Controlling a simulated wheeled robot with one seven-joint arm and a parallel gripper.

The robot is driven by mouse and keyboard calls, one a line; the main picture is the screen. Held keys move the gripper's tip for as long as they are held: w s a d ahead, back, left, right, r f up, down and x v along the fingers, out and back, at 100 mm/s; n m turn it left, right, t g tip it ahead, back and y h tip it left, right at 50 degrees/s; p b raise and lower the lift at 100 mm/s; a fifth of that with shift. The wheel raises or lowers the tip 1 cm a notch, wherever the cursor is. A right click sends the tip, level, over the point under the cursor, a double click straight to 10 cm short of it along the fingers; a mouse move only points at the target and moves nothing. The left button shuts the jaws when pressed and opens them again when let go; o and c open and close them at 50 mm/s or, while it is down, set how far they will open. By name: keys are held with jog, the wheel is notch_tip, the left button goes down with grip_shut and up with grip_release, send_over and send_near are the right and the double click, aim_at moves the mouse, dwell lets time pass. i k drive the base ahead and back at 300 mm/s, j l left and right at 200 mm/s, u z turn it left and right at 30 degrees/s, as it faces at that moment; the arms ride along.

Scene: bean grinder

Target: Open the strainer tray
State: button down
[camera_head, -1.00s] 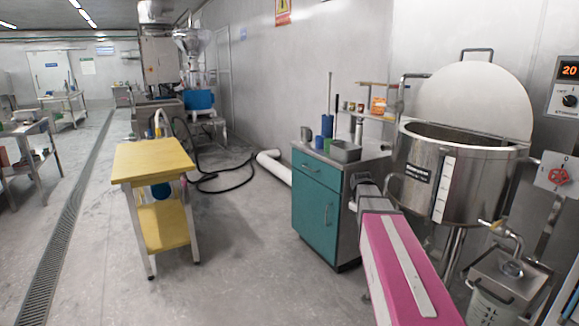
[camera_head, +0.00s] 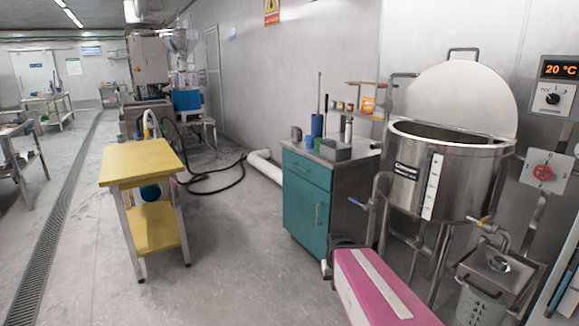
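A tall grinding machine stands at the far back left, with a metal hopper (camera_head: 180,42) on top and a blue tub (camera_head: 187,100) below it. No strainer tray can be made out clearly at this distance. My pink arm (camera_head: 375,290) reaches in from the bottom edge, right of centre. Its dark far end (camera_head: 345,242) is low in front of the teal cabinet and far from the grinder. Gripper fingers cannot be made out there, nor anything held.
A yellow table (camera_head: 143,163) stands left of centre. The teal cabinet (camera_head: 305,205) and a steel kettle (camera_head: 445,180) with an open lid stand right. A black hose (camera_head: 215,188) and white pipe (camera_head: 264,168) lie by the wall. Floor (camera_head: 225,260) between table and cabinet is clear.

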aim_at(494, 273)
jog(key=z, duration=1.7)
jog(key=k+j+z, duration=0.3)
jog(key=k+j, duration=0.2)
